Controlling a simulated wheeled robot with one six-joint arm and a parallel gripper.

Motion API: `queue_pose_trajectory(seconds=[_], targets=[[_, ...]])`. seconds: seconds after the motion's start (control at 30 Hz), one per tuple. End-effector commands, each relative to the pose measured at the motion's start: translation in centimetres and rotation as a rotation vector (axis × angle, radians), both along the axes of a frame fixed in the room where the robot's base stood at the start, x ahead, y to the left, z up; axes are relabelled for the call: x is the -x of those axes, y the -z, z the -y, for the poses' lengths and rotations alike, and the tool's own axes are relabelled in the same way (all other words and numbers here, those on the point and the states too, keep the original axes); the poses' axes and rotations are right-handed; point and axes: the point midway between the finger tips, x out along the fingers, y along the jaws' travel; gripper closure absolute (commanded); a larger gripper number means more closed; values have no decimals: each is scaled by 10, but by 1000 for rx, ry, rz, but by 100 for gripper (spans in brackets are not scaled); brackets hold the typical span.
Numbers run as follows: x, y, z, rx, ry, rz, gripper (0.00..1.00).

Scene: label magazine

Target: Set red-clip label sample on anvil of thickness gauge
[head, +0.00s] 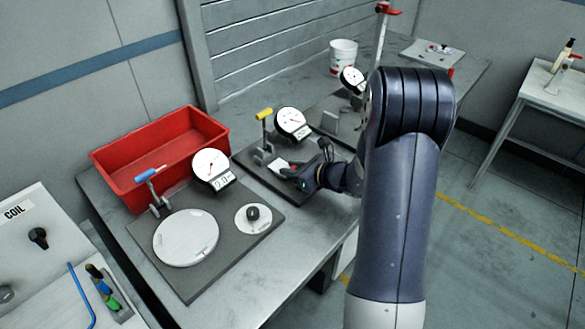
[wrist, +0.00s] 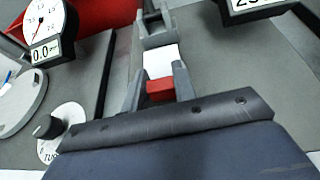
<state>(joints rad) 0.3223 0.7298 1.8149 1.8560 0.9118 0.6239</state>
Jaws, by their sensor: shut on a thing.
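My gripper (head: 297,173) is shut on the red clip (wrist: 160,90) of the label sample, with the clip between its two fingers in the wrist view (wrist: 159,82). The white label (wrist: 162,60) extends forward from the clip toward a grey upright fixture (wrist: 155,29). In the head view the white label (head: 280,168) is at the foot of the middle thickness gauge (head: 291,124), which has a yellow lever (head: 264,114). I cannot tell whether the label rests on the anvil or hovers just above it; the contact area is partly hidden.
To the left, a gauge (head: 210,166) with a blue lever stands by a round grey plate (head: 186,238) and a small dial (head: 253,214). A red bin (head: 120,162) is behind it. A third gauge (head: 352,79) and a white bucket (head: 343,56) are farther right.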

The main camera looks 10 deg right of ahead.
Motion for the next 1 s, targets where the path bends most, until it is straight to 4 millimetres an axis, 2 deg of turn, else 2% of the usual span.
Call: queue_pose_trajectory(seconds=[0.1, 0.13, 0.37, 0.73, 1.0], targets=[[0, 5, 0, 0, 0, 0, 95], [0, 3, 0, 0, 0, 0, 71], [0, 3, 0, 0, 0, -1, 52], [0, -3, 0, 0, 0, 0, 52], [40, -21, 32, 1, 6, 3, 52]])
